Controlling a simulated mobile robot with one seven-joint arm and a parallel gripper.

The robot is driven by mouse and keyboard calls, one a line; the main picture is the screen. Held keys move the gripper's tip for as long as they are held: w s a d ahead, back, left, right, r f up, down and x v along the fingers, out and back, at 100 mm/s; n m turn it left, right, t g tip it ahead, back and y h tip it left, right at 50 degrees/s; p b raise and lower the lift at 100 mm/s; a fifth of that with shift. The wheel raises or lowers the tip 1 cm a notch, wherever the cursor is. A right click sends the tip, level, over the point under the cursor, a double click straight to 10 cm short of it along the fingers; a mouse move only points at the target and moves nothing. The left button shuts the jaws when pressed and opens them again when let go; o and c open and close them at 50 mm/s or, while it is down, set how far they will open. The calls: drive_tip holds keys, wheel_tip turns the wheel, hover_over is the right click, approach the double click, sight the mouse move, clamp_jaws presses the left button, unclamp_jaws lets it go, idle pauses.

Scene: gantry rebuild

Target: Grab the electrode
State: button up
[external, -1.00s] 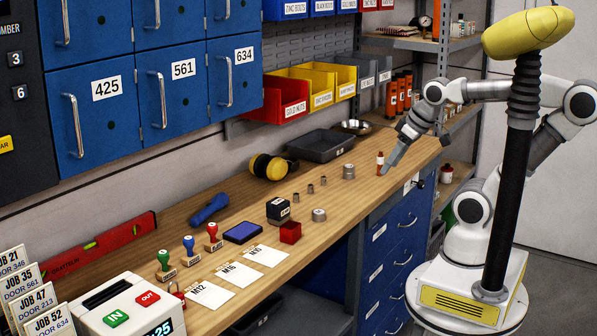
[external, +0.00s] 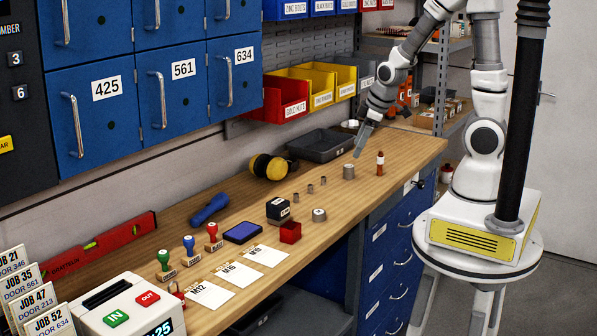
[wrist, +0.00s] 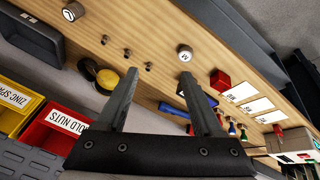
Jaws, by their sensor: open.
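I cannot tell for certain which thing is the electrode. A small red-brown upright item with a pale band (external: 380,163) stands near the right end of the wooden bench (external: 400,158). My gripper (external: 358,153) is above the bench, left of that item and close to a grey metal cylinder (external: 349,172). In the wrist view my gripper (wrist: 160,73) has its two fingers apart with nothing between them. That cylinder (wrist: 73,11) shows there at the top left, and a second cylinder (wrist: 184,53) beyond the right fingertip. The red-brown item is not seen in the wrist view.
Several small dark cylinders (external: 310,188), yellow ear muffs (external: 268,167) and a black tray (external: 320,146) are on the bench. Stamps, an ink pad (external: 243,232) and cards lie further left. Bins (external: 282,100) hang behind. The bench's front right is mostly clear.

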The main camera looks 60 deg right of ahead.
drive_tip(key=d+f+n+h, duration=0.5)
drive_tip(key=d+f+n, duration=0.2)
drive_tip(key=d+f, duration=0.55)
drive_tip(key=w+d+n+t+h+b, duration=0.1)
drive_tip(key=d+n+t+h+b, duration=0.2)
drive_tip(key=d+n, duration=0.7)
drive_tip(key=n+h+b, duration=0.2)
drive_tip(key=n, duration=0.1)
drive_tip(key=shift+w+d+t, duration=0.25)
drive_tip(key=shift+d+t, duration=0.15)
drive_tip(key=d+b, duration=0.1)
drive_tip(key=b, duration=0.5)
drive_tip(key=shift+f, duration=0.35)
